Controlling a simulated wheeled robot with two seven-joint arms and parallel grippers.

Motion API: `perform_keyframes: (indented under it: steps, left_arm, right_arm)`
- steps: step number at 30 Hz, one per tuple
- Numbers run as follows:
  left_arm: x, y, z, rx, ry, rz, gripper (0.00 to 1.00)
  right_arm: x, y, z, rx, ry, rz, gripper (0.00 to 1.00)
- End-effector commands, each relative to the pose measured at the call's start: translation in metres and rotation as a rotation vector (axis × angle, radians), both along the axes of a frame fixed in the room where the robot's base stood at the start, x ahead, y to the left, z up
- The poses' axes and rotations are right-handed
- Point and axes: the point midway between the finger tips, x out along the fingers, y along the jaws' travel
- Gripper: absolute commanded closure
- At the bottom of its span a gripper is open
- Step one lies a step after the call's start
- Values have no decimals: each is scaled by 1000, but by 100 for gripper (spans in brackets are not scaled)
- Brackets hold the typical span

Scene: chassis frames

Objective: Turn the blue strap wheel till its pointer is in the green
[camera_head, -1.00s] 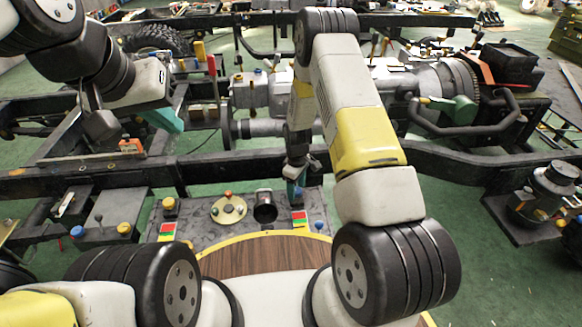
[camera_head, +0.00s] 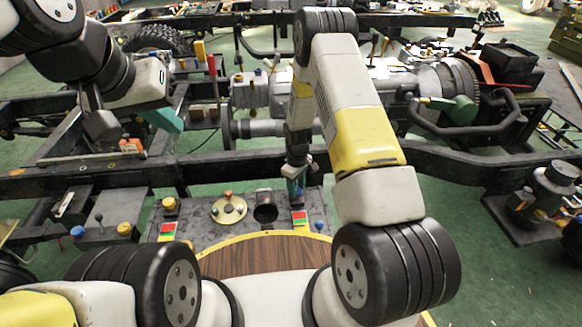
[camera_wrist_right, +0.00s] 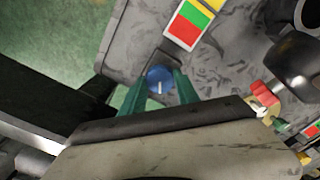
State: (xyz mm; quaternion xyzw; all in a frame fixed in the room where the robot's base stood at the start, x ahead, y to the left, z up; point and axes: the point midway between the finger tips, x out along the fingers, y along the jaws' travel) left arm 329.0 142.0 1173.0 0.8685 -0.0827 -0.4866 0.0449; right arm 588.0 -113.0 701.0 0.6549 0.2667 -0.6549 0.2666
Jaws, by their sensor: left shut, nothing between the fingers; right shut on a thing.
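The blue strap wheel (camera_wrist_right: 159,78) is a small round knob near a corner of a grey plate in the right wrist view. A short light mark shows on its face; I cannot tell which colour it points to. A red, green and yellow scale (camera_wrist_right: 189,22) lies beside it. My right gripper (camera_wrist_right: 160,92) is shut on the wheel, a teal finger on each side. In the head view, my right gripper (camera_head: 296,188) hides most of the wheel, just beyond the scale (camera_head: 300,220). My left gripper (camera_head: 170,121) is shut and empty, well to the left.
On the same grey plate are a round disc (camera_head: 229,209) with coloured knobs, a dark cylinder (camera_head: 265,208), a yellow knob (camera_head: 170,204) and a second colour scale (camera_head: 167,231). A black chassis rail (camera_head: 230,167) runs just behind the plate.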

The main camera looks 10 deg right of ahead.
Motion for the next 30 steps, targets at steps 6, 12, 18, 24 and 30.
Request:
perform_keyframes:
  steps: [6,12,18,24,30]
  left_arm:
    - [0,0,0,0,0,0,100]
    - [0,0,0,0,0,0,100]
    - [0,0,0,0,0,0,100]
    - [0,0,0,0,0,0,100]
    - [0,0,0,0,0,0,100]
  right_arm:
    - [0,0,0,-1,0,-162,100]
    - [0,0,0,-1,0,-297,100]
    - [0,-1,0,-1,0,-391,100]
    - [0,-1,0,-1,0,-436,100]
    - [0,-1,0,0,0,-448,100]
